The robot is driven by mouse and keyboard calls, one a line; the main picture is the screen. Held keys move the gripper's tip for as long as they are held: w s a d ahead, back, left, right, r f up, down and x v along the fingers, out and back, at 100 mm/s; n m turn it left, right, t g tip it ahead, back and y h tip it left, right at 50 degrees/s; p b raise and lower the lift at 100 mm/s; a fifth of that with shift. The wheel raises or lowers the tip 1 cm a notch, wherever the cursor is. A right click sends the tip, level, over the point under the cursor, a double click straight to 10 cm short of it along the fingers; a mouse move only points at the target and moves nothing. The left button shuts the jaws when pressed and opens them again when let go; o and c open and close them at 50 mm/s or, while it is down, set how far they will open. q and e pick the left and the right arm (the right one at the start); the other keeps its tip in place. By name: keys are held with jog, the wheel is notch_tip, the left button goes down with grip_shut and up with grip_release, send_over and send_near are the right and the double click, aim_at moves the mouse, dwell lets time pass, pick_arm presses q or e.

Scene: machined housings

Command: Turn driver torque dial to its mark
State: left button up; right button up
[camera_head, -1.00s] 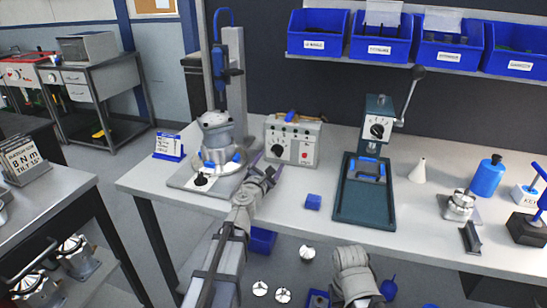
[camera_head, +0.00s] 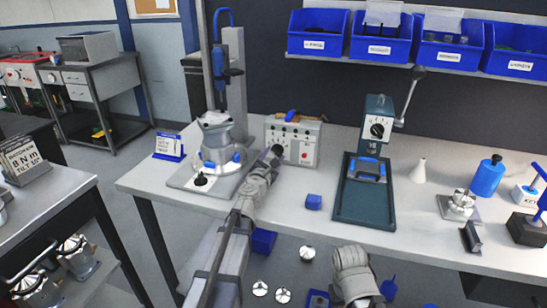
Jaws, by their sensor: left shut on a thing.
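The driver's controller box (camera_head: 306,135) is a beige unit with small knobs, a red button and labels on its front, standing at the back of the bench. My left gripper (camera_head: 277,150) is at the lower left of its front face, shut on the torque dial, which the gripper hides. The dial's mark cannot be made out. The blue driver (camera_head: 218,62) hangs from a grey stand, above a machined housing (camera_head: 216,140) on a plate. My right forearm (camera_head: 352,272) shows at the bottom, but its fingers do not.
A dark green press (camera_head: 376,130) with a lever stands right of the box. A white-and-blue card holder (camera_head: 169,146) is at the left. Blue bins (camera_head: 381,48) hang above. The bench front between block and left arm is clear.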

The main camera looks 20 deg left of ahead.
pick_arm(q)
grip_shut()
jog(key=m, duration=0.4)
jog(key=shift+a+r, duration=0.1)
jog(key=m, duration=0.4)
jog(key=shift+r+m, duration=0.1)
jog(key=shift+m, duration=0.2)
jog(key=m, duration=0.4)
jog(key=shift+r+p, duration=0.1)
jog(key=shift+p, duration=0.2)
jog(key=shift+m, duration=1.8)
